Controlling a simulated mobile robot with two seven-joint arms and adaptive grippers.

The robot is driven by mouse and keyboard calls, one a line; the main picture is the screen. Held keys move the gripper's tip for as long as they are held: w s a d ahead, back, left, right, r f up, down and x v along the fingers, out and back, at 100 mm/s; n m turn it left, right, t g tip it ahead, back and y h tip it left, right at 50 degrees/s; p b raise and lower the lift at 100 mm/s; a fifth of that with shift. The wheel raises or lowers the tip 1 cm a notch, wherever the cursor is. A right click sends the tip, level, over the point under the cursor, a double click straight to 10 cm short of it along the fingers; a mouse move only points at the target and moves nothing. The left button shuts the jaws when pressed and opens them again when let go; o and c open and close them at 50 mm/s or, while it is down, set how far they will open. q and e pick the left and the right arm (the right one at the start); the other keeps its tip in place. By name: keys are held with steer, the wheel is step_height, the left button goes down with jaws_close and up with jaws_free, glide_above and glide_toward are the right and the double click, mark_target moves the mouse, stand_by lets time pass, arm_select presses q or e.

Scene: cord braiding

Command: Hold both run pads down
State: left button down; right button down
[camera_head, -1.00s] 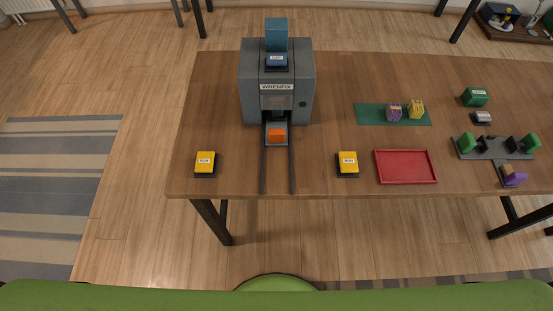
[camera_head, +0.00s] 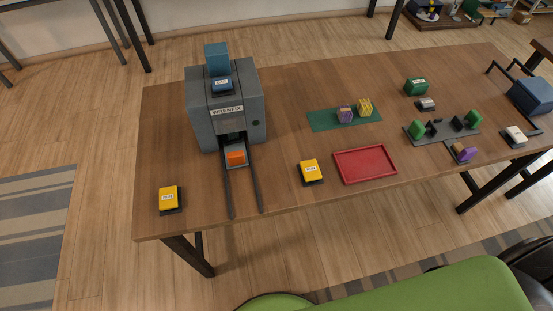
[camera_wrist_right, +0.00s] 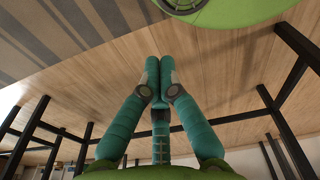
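Two yellow run pads sit on dark bases near the table's front edge. The left run pad (camera_head: 168,197) is left of the grey machine's rails, and the right run pad (camera_head: 310,170) is right of them. Both stand clear, with nothing on them. The grey WRENFIX machine (camera_head: 205,128) has an orange block (camera_head: 236,158) at its front opening. My right gripper (camera_wrist_right: 160,68) shows only in the right wrist view, its teal fingers together with nothing between them, over wooden floor and away from the pads. My left gripper is out of view.
A red tray (camera_head: 364,181) lies right of the right pad. Behind it is a green mat (camera_head: 325,121) with two small patterned blocks. A dark fixture (camera_head: 440,134) with green pieces and a blue bin (camera_head: 532,95) stand farther right. Dark rails (camera_head: 257,188) run to the front edge.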

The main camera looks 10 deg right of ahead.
steer(key=w+a+r+n+t+y+p, duration=0.1)
steer(key=w+a+r+p, duration=0.15)
steer(key=w+r, duration=0.6)
steer(key=w+a+r+p, duration=0.25)
steer(key=w+r, duration=0.25)
steer(key=w, duration=0.7)
steer(key=w+a+r+n+y+p, duration=0.1)
steer(key=w+a+r+n+p, duration=0.3)
steer(key=r, duration=0.8)
steer(key=w+a+r+y+p, duration=0.1)
steer(key=w+a+r, duration=0.5)
steer(key=r, duration=0.6)
steer(key=shift+n+g+h, duration=0.6)
steer(key=shift+n, duration=0.3)
steer(key=w+d, duration=0.1)
steer(key=w+d+r, duration=0.1)
steer(key=w, duration=0.1)
steer(key=w+d+r+p, duration=0.1)
steer(key=d, duration=0.1)
steer(key=shift+w, duration=0.35)
steer(key=w+d+r+h, duration=0.2)
steer(key=w+d+r, duration=0.25)
steer(key=d, duration=0.45)
steer(key=shift+g, duration=0.4)
steer(key=f+b, duration=0.6)
steer(key=f, duration=0.1)
steer(key=shift+w+a, duration=0.1)
steer(key=shift+w, duration=0.25)
steer(key=shift+r, duration=0.3)
